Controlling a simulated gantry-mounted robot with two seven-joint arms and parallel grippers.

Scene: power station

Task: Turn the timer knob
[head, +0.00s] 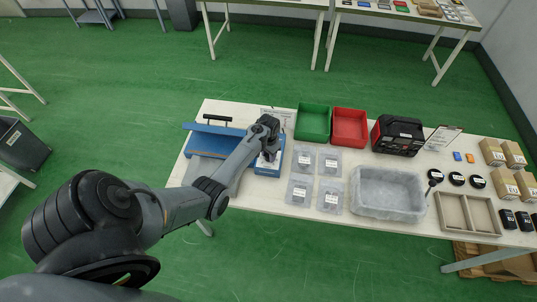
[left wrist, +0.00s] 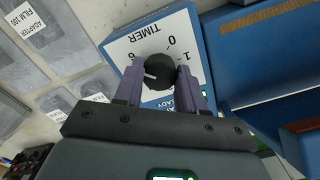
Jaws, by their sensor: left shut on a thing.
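The timer knob (left wrist: 159,70) is a black round knob with a light pointer mark, on a white panel (left wrist: 188,27) lettered "TIMER" on a blue machine. My left gripper (left wrist: 160,82) has its two purple-grey fingers on either side of the knob, shut on it. In the head view the left gripper (head: 268,156) is at the right end of the blue machine (head: 220,134), and the arm hides the knob there. The pointer mark faces left in the left wrist view. The right gripper is in neither view.
Clear packets (head: 303,160) lie just right of the machine. Behind them are a green bin (head: 313,122) and a red bin (head: 349,127). A translucent tray (head: 388,213), a black-and-red case (head: 397,136) and small boxes (head: 505,183) fill the table's right side.

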